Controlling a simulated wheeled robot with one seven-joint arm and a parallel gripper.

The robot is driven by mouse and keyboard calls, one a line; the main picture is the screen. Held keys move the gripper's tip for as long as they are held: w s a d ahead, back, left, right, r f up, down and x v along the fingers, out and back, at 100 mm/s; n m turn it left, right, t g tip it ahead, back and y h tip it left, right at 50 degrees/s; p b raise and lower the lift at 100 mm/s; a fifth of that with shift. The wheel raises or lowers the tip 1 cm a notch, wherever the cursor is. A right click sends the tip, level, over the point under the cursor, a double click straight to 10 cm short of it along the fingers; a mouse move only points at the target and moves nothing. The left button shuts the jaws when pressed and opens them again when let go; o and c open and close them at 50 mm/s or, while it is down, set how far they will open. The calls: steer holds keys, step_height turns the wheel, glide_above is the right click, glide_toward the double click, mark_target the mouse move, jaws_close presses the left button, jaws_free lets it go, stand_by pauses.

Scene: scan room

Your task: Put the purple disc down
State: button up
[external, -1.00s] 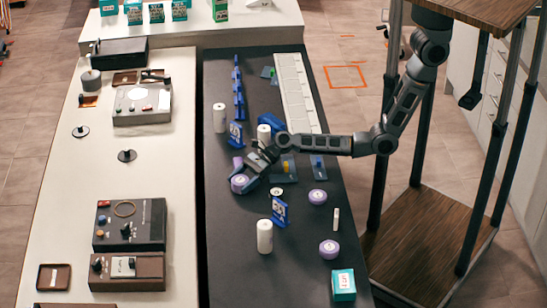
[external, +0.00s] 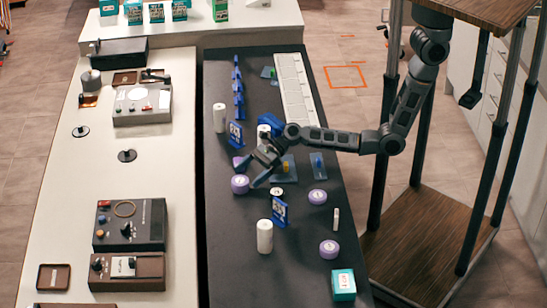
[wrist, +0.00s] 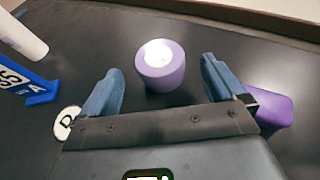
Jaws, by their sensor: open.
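A purple disc (external: 240,184) with a pale top stands on the dark table, left of my gripper in the external view. In the wrist view the purple disc (wrist: 160,66) stands upright just beyond and between the blue fingertips, with dark table showing around it. My gripper (external: 248,172) is open and empty, close to the table; its two fingers show wide apart in the wrist view (wrist: 160,82). Other purple discs stand to the right (external: 317,197) and at the lower right (external: 329,249).
A blue number sign (external: 280,211) and white cylinders (external: 264,236) (external: 219,118) stand nearby. A purple block (wrist: 270,110) lies beside the right finger in the wrist view. A teal box (external: 343,285) is at the table's front. The left front of the dark table is clear.

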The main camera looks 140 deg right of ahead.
steer(key=v, duration=0.7)
steer(key=shift+s+a+r, duration=0.1)
steer(key=shift+s+r, duration=0.1)
steer(key=shift+s, duration=0.1)
